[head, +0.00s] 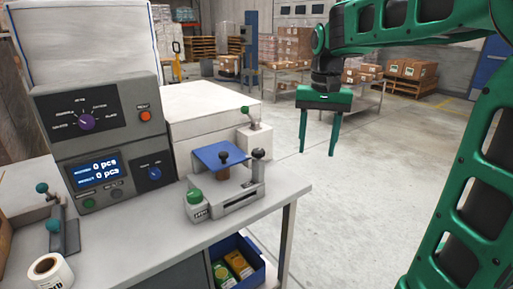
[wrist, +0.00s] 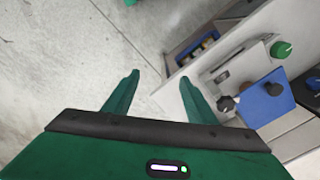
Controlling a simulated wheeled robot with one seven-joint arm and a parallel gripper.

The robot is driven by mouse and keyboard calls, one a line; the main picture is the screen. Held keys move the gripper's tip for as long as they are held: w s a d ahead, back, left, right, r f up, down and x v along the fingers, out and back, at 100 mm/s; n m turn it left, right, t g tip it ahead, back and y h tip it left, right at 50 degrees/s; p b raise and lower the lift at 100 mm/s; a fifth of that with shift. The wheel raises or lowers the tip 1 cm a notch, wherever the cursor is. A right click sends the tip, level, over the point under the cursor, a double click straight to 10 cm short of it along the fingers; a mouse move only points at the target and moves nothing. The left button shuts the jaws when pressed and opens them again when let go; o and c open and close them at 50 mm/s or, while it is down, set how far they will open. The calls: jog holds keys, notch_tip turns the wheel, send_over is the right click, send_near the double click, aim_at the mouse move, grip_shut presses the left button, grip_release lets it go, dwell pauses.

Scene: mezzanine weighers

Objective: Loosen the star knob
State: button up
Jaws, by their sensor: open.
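A black knob with a lobed outline, which looks like the star knob (head: 258,154), stands at the right end of a grey fixture (head: 240,199) near the bench's right edge. It also shows in the wrist view (wrist: 226,103), right of my fingers. A blue plate (head: 213,154) on the fixture carries a second dark knob (head: 223,158), and a green knob (head: 195,196) is at its front left. My gripper (head: 318,153) is open and empty, pointing down over the floor beyond the bench edge, right of the star knob and apart from it. It shows in the wrist view (wrist: 158,77).
A grey control panel (head: 100,140) with dials and a lit display stands at left. A white box (head: 207,120) and a green-tipped lever (head: 245,110) are behind the fixture. A blue bin (head: 256,245) sits below the bench.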

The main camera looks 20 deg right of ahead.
notch_tip(320, 180, up, 4)
send_over(258, 150)
jog(key=shift+n, duration=0.3)
notch_tip(258, 150, down, 10)
jog(key=shift+f, duration=0.2)
jog(key=c, duration=1)
